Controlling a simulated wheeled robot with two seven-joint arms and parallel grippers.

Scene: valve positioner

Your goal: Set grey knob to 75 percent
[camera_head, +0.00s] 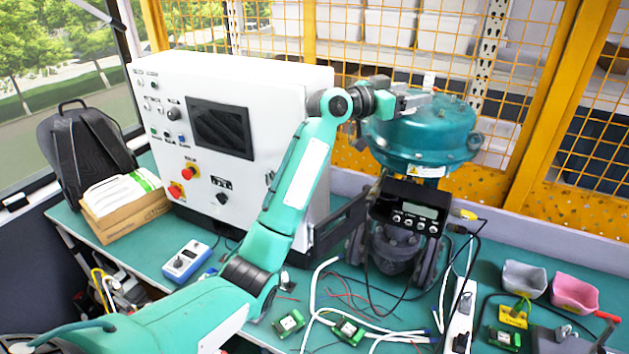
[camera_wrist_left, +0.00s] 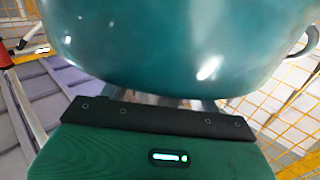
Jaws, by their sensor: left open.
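A small blue-and-white box (camera_head: 187,260) with a small knob (camera_head: 179,262) on its top lies on the teal bench, left of centre in the head view. I cannot tell whether this is the grey knob, and no percent reading is legible. The black valve positioner (camera_head: 411,211) with a small display and several buttons sits below the teal actuator (camera_head: 425,135). My left gripper (camera_head: 418,102) is open at the actuator's upper left, far from the box. In the left wrist view the actuator's glossy dome (camera_wrist_left: 190,45) fills the upper middle and the fingers are mostly hidden. My right gripper is out of view.
A white control cabinet (camera_head: 240,95) stands behind my left arm. A cardboard box (camera_head: 125,212) and black backpack (camera_head: 82,150) are at the left. Loose cables and small green boards (camera_head: 348,330) lie in front; grey (camera_head: 524,278) and pink (camera_head: 574,290) bins stand right.

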